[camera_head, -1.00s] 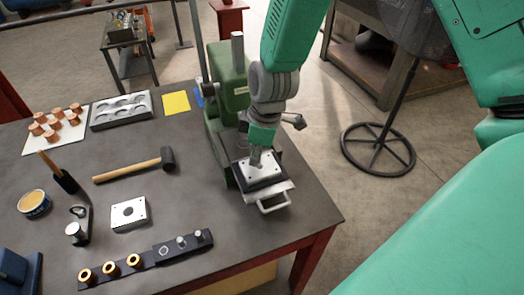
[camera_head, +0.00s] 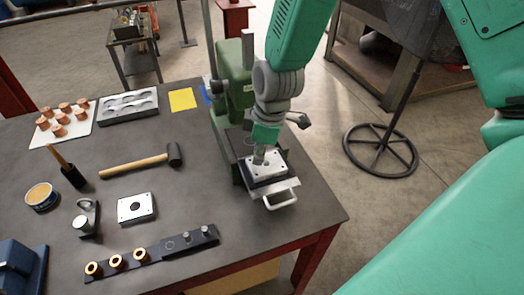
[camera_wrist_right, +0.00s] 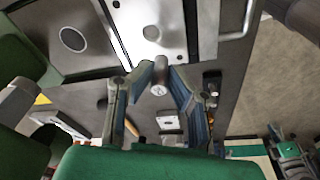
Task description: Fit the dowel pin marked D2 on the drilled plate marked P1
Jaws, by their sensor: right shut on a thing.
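My right gripper (camera_head: 262,154) points down over the press and is shut on a grey metal dowel pin (camera_wrist_right: 159,76). Another drilled plate (camera_head: 136,207) with a dark centre hole lies on the bench. I cannot read any marks.
The green press (camera_head: 236,95) stands behind the gripper. A dark rack (camera_head: 153,253) holds copper rings and two pins (camera_head: 186,237). A mallet (camera_head: 142,166), a tin (camera_head: 40,196), a grey tray (camera_head: 128,106) and copper pieces (camera_head: 60,118) lie on the bench (camera_head: 215,190).

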